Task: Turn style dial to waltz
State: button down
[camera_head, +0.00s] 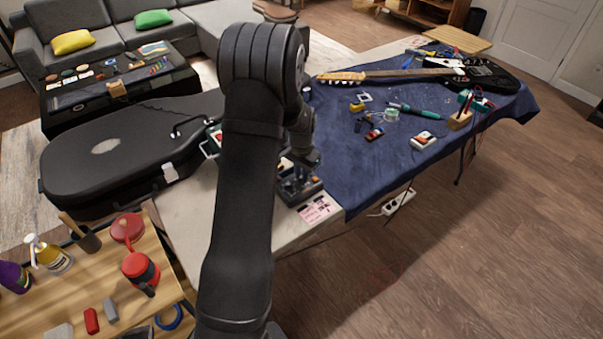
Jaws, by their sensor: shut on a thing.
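A small dark box with controls on top (312,190) sits on the pale table top, beside the left edge of the blue cloth. My gripper (291,171) is low over this box, at its top face. It is shut on what appears to be the style dial, which is too small and too covered to see clearly. The dial's markings and the waltz position cannot be read. My arm hides part of the box's left side and the table behind it.
A pink-and-white card (316,209) lies just in front of the box. A black guitar case (110,150) lies to the left. The blue cloth (350,185) holds a guitar (480,76), a soldering iron (412,110) and small parts. A wooden side table (75,285) stands at front left.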

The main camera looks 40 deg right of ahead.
jog(key=shift+n, duration=0.6)
jog(key=c, duration=1.4)
grip_release()
jog(key=shift+o, duration=0.2)
jog(key=shift+r, duration=0.1)
notch_tip(320, 180, up, 17)
jog(key=shift+r, duration=0.15)
